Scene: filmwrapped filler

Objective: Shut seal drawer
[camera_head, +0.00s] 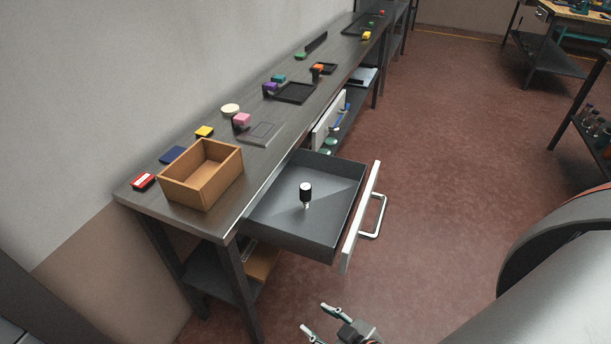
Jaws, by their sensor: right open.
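A grey drawer (270,222) under the long workbench is pulled out to the right. Its white front panel (358,222) has a metal bar handle (377,217). A small black and silver item (306,193) stands upright inside the drawer. My right gripper (321,320) shows at the bottom edge, below the drawer front and apart from it. It is open, with nothing seen between its fingers. My left gripper is out of view.
The dark workbench (255,160) runs along the wall at left. A wooden box (202,174), a red block (143,181), a blue pad (173,155) and several small coloured items lie on it. A second white drawer front (329,120) is farther along. The reddish floor (440,130) to the right is clear.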

